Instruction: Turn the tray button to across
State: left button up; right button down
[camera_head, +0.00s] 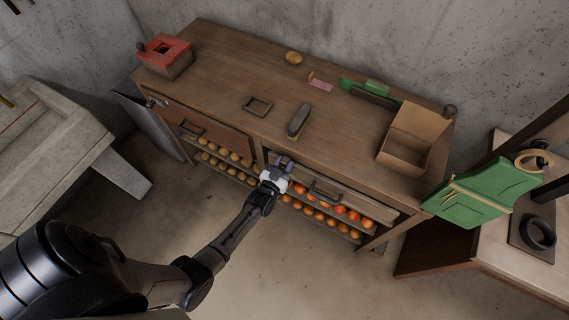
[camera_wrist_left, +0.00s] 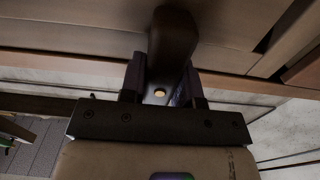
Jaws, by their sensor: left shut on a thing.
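My left gripper (camera_head: 283,163) is at the front of the wooden cabinet, just below its top edge and beside the right-hand drawer. In the left wrist view its two fingers (camera_wrist_left: 163,85) are closed on the sides of a dark brown, rounded bar (camera_wrist_left: 172,38), which looks like the tray button. The bar runs up the picture from between the fingers, with a small brass-coloured spot below it. In the head view the gripper hides the button, so its angle on the cabinet cannot be told there. My right gripper is not in view.
The right-hand drawer's handle (camera_head: 322,192) is close to my gripper. Shelves of orange fruit (camera_head: 325,213) lie below. On the cabinet top (camera_head: 225,75) are a dark oblong block (camera_head: 298,120), an open box (camera_head: 405,150) and a red-topped box (camera_head: 166,55). The floor in front is clear.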

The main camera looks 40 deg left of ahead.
pick_arm(q)
jog(key=o, duration=0.9)
jog(key=shift+c, duration=0.2)
jog(key=shift+o, duration=0.3)
jog(key=b+v, duration=0.1)
jog(key=v, duration=1.3)
jog(key=shift+w, duration=0.1)
